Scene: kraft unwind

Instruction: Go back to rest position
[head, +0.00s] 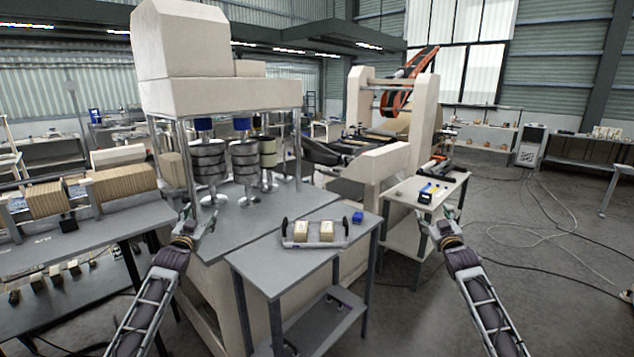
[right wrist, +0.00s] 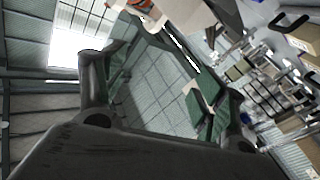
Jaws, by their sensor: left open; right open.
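My left gripper (head: 196,226) is open and empty in the head view. It is raised in front of the machine with the metal rollers, left of the small grey table. My right gripper (head: 437,219) is open and empty, raised to the right of that table and in front of the side table with tools. In the right wrist view the fingers of my right gripper (right wrist: 165,90) are spread wide, with nothing between them. Both arms reach up from the bottom corners of the head view, well apart.
A small grey table (head: 262,271) holds a tray (head: 342,241) with two tan blocks and a blue item (head: 357,217). A beige roller machine (head: 222,97) stands behind it. A side table (head: 405,193) carries tools. Cables (head: 540,240) lie on the open floor at right.

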